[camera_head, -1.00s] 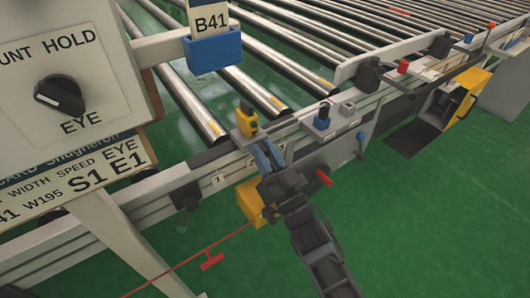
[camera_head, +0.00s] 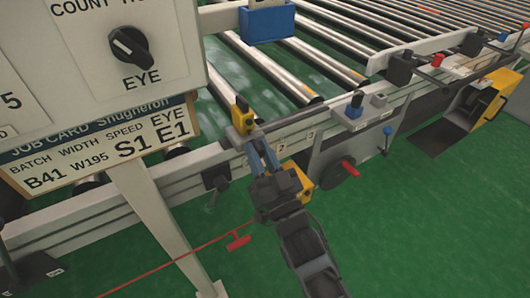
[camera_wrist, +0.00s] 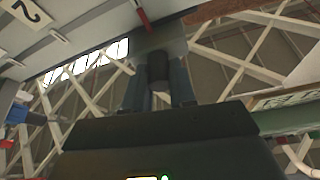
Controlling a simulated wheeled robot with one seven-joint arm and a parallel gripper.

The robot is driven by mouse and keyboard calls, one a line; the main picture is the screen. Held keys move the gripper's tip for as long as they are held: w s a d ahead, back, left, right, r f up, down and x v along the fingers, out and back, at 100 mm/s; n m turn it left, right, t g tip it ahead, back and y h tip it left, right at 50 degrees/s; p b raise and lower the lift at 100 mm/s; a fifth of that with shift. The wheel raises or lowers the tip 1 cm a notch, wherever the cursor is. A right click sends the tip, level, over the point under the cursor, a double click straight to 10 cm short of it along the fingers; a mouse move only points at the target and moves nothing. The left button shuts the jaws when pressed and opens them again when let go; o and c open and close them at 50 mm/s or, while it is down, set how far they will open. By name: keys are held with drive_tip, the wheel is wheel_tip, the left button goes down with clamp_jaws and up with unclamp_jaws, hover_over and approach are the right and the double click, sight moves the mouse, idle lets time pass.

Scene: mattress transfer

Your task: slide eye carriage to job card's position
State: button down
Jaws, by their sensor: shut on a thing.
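The eye carriage (camera_head: 242,117), a yellow block with a black top, sits on the conveyor's side rail. My gripper (camera_head: 262,158) is just below it at the rail. In the wrist view my gripper (camera_wrist: 157,92) is shut on a dark round knob (camera_wrist: 158,68), apparently the carriage's handle. The job card (camera_head: 98,160) at the left reads B41, W195, S1 and E1 under EYE. Small number labels are on the rail; a plate reading 2 (camera_wrist: 20,12) shows in the wrist view. My arm hides part of the rail, and the carriage's exact mark is unclear.
A panel with an EYE knob (camera_head: 129,45) stands at the left on a pale post (camera_head: 160,225). A red pull cord (camera_head: 175,265) runs low in front. Green floor is clear in front.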

drive_tip(key=c, duration=0.9)
unclamp_jaws()
drive_tip(key=shift+p+v, duration=0.3)
drive_tip(key=shift+v, duration=3.65)
drive_tip(key=s+d+r+m+g+h+p, duration=0.1)
drive_tip(key=s+d+r+h+p, duration=0.15)
drive_tip(key=s+d, duration=0.45)
drive_tip(key=s+d+r+m+g+h+p, duration=0.1)
drive_tip(key=s+d+m+h, duration=0.2)
drive_tip(key=s, duration=0.9)
drive_tip(key=s+d+r+g+h+p, duration=0.1)
drive_tip(key=s+d+r+h+p, duration=0.1)
drive_tip(key=s+d+h, duration=0.5)
drive_tip(key=s+d+r, duration=0.1)
drive_tip(key=s+r, duration=0.1)
drive_tip(key=s, duration=0.1)
drive_tip(key=s+d+r+g+y+p, duration=0.1)
drive_tip(key=s+r, duration=0.2)
drive_tip(key=s, duration=0.1)
drive_tip(key=s+d+r+n+g+y+p, duration=0.1)
drive_tip(key=s+r, duration=0.2)
drive_tip(key=shift+s+r, duration=0.15)
drive_tip(key=shift+s, duration=0.05)
